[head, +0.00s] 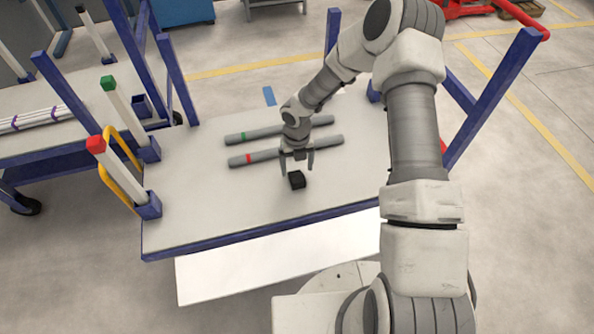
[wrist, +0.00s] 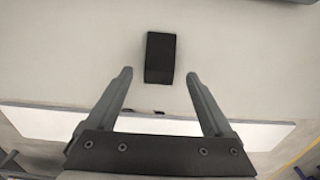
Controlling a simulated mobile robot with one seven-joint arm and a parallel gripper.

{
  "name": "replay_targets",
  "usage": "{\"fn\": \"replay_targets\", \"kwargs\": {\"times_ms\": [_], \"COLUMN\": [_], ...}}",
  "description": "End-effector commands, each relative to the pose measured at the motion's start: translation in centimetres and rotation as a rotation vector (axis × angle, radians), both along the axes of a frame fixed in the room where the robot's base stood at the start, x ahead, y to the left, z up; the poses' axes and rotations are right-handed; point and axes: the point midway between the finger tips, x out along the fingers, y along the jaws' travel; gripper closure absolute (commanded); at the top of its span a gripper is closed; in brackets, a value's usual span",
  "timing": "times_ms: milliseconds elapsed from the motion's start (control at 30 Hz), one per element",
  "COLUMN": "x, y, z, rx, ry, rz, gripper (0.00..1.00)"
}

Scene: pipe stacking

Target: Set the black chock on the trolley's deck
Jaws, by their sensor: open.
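The black chock (head: 296,180) sits on the pale deck of the trolley (head: 190,205), in front of two grey pipes. In the wrist view the black chock (wrist: 160,57) lies just beyond the fingertips, roughly centred between them. My gripper (head: 297,168) is open and empty, its fingers pointing down over the deck close to the chock. In the wrist view my gripper (wrist: 159,76) shows both fingers spread apart with nothing between them. I cannot tell exactly how high the fingertips are above the deck.
A red-banded pipe (head: 285,151) and a green-banded pipe (head: 265,134) lie on the deck behind the chock. Posts with red (head: 95,144) and green (head: 108,83) caps stand at the left edge. A rack (head: 45,125) stands left. The deck's front left is clear.

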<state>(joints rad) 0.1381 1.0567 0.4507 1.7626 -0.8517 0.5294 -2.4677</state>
Motion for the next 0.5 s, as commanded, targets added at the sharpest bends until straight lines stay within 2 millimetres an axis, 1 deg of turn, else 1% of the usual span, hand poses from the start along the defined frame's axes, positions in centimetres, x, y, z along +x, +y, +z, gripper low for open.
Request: {"fn": "replay_targets", "kwargs": {"times_ms": [33, 200, 333, 500], "x": [0.1, 0.0, 0.0, 0.0], "y": [0.0, 0.0, 0.0, 0.0], "z": [1.8, 5.0, 6.5, 7.1], "rx": [0.0, 0.0, 0.0, 0.0], "ry": [-0.002, 0.0, -0.001, 0.001], "rz": [-0.001, -0.001, 0.0, 0.0], "gripper": [0.14, 0.14, 0.14, 0.14]}}
